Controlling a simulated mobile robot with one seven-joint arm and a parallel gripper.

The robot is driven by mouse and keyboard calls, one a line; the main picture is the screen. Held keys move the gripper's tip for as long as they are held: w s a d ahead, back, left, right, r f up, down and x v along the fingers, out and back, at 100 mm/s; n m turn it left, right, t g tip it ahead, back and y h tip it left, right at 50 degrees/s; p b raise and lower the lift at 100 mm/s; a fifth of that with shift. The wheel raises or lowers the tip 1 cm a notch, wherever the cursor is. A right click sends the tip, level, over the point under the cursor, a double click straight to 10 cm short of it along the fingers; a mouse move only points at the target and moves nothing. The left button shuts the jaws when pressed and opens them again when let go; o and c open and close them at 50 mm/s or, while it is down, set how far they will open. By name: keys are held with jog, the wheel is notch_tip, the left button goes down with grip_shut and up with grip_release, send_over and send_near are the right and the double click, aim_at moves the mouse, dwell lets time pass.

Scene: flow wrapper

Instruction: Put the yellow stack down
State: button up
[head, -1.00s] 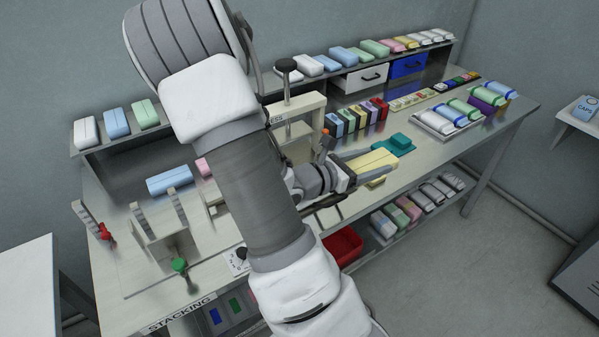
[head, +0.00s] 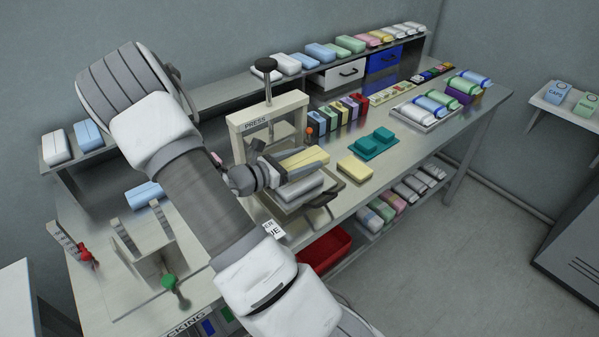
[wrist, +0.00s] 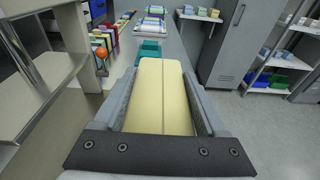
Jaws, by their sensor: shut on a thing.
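My gripper (head: 292,166) is shut on the yellow stack (head: 306,157). In the head view it holds the stack in front of the press (head: 262,126), above a grey-white pack (head: 300,188) in a tray with a dark handle. In the wrist view the yellow stack (wrist: 163,95) lies lengthwise between the two fingers, with a seam along its middle. Whether the stack touches anything below is hard to tell. A separate yellow pack (head: 354,168) lies on the table to the right of my gripper.
A teal tray with teal blocks (head: 375,142) lies right of the loose yellow pack. Coloured boxes (head: 338,115) stand in a row behind. A red bin (head: 325,248) is below the table's front edge. Bare tabletop lies near the right front (head: 425,140).

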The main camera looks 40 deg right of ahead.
jog(key=shift+w+a+f, duration=0.15)
jog(key=shift+w+f, duration=0.25)
jog(key=shift+w, duration=0.2)
notch_tip(320, 180, down, 4)
jog(key=shift+r+b, duration=0.1)
jog(key=shift+b, duration=0.25)
jog(key=o, duration=1.4)
jog(key=v, duration=1.1)
jog(key=shift+a+p, duration=0.3)
jog(key=shift+a, duration=0.05)
jog(key=s+a+r+m+t+y, duration=0.4)
jog(key=s+a+r+m+y, duration=0.3)
jog(key=a+r, duration=0.3)
jog(key=s+a+r+m+t+y, duration=0.3)
jog(key=s+a+r+m+y, duration=0.5)
jog(key=a+r+m+y, duration=0.1)
notch_tip(320, 180, up, 2)
jog(key=shift+a+t, duration=0.4)
jog(key=shift+a, duration=0.45)
